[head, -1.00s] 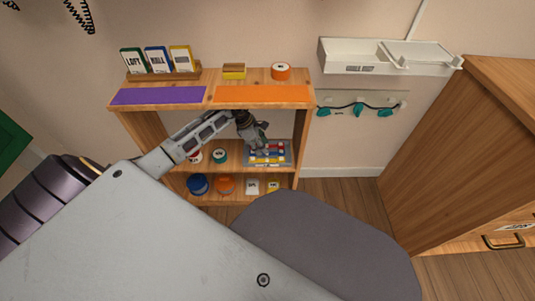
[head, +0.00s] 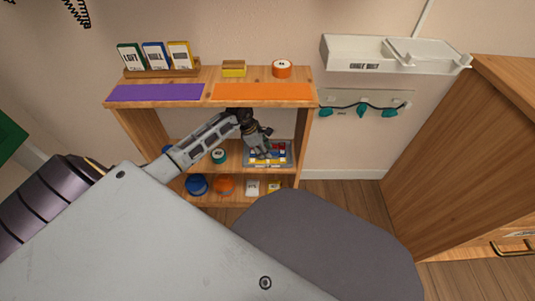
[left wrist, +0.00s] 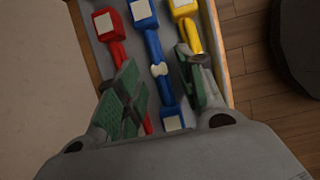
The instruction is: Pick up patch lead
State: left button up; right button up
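Three patch leads lie side by side in a grey tray (head: 288,161) on the middle shelf: red (left wrist: 116,52), blue (left wrist: 153,45) and yellow (left wrist: 190,35), with pale labels on their ends. My left gripper (head: 264,151) is over the tray. In the left wrist view its green-padded fingers (left wrist: 162,88) are open, with the middle of the blue lead between them. One finger covers part of the red lead, the other part of the yellow lead. I cannot tell whether the fingers touch the leads. My right gripper is not in view.
The shelf's top board, with purple (head: 157,93) and orange (head: 262,92) mats, is above my left forearm. A teal roll (head: 218,156) is left of the tray. Several items stand on the bottom shelf. A wooden cabinet (head: 465,160) is at right.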

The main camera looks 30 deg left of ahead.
pick_arm(q)
jog(key=shift+s+d+f, duration=0.1)
jog(key=shift+s+f, duration=0.05)
jog(key=shift+f, duration=0.1)
grip_shut()
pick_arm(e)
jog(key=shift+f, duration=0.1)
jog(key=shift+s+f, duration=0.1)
pick_arm(q)
jog(key=shift+r, duration=0.1)
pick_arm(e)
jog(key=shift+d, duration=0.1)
pick_arm(q)
jog(key=shift+a+r+p, duration=0.2)
jog(key=shift+p, duration=0.1)
jog(key=shift+r+p, duration=0.6)
jog(key=shift+r, duration=0.5)
jog(key=shift+d+r+p, duration=0.1)
jog(key=shift+r+p, duration=0.2)
jog(key=shift+r, duration=0.2)
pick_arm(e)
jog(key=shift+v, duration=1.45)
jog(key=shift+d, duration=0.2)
